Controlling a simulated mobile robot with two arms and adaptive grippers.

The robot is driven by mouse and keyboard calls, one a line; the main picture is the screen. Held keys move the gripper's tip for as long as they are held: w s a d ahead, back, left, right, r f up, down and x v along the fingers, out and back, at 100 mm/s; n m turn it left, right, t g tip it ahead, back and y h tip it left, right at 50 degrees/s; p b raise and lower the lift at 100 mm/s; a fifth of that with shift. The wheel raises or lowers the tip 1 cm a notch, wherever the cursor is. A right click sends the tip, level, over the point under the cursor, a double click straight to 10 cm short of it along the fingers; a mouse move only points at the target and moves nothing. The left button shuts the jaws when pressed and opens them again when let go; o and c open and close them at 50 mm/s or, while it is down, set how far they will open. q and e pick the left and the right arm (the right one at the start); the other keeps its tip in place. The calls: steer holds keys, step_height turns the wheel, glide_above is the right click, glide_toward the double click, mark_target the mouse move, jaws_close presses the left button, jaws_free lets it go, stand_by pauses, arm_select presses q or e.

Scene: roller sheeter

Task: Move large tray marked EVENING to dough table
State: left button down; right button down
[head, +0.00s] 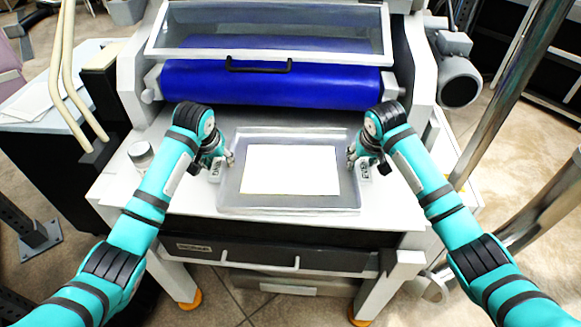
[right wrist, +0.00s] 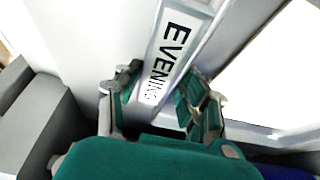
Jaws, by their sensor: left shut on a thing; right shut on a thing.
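The large grey tray (head: 288,210) is on or just over the white bed of the roller machine, in front of the blue roller. A flat white sheet (head: 290,170) lies in it. My left gripper (head: 228,162) is shut on the tray's left side, beside a small label. My right gripper (head: 353,160) is shut on its right side. In the right wrist view, the fingers of my right gripper (right wrist: 165,92) straddle a light strip of the tray (right wrist: 178,45) marked EVENING. I cannot tell whether the tray touches the bed.
The blue roller (head: 270,84) and a clear guard with a black handle (head: 259,66) stand right behind the tray. A small round container (head: 141,153) is at the bed's left. A side table (head: 60,115) is at left; a metal post (head: 510,85) is at right.

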arm_select(q)
steer(key=shift+w+r, duration=0.1)
steer(key=shift+r, duration=0.1)
arm_select(e)
steer(key=shift+w+r, duration=0.1)
steer(key=shift+r, duration=0.1)
